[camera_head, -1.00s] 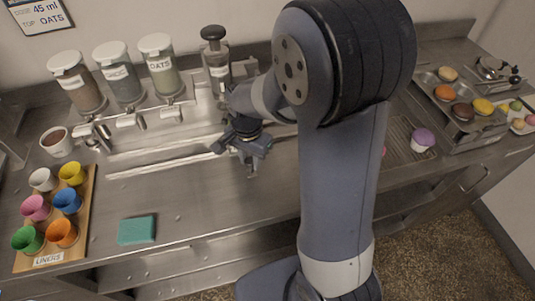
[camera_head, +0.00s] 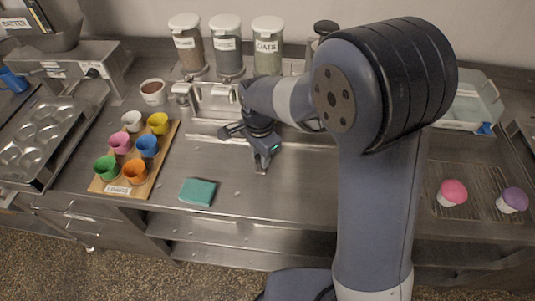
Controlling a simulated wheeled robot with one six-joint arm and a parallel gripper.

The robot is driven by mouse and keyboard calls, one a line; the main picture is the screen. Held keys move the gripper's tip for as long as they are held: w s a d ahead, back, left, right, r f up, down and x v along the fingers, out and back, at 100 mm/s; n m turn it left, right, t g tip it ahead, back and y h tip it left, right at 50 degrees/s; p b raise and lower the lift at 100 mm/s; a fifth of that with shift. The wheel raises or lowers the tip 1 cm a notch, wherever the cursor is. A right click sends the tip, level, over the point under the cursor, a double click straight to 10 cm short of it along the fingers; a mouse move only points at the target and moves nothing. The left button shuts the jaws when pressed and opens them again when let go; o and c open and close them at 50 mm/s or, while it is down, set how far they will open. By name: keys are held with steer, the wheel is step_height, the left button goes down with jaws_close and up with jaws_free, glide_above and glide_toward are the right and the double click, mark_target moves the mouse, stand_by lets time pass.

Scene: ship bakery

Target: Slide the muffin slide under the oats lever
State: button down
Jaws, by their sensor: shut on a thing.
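The oats dispenser (camera_head: 268,47) is the rightmost of three labelled jars at the back of the counter. Its lever is hidden behind my arm. My gripper (camera_head: 261,160) points down at the counter track (camera_head: 205,134), roughly in line below the oats jar. It is shut on what appears to be the muffin slide, which my fingers and wrist mostly hide. I cannot tell exactly how the slide sits under the lever.
A muffin tin (camera_head: 40,135) lies far left. Pink (camera_head: 452,192) and purple (camera_head: 512,200) muffins are right. Bare counter lies in front of my gripper.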

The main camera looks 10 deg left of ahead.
steer(key=c, duration=1.1)
jaws_free()
steer(key=shift+d, duration=0.15)
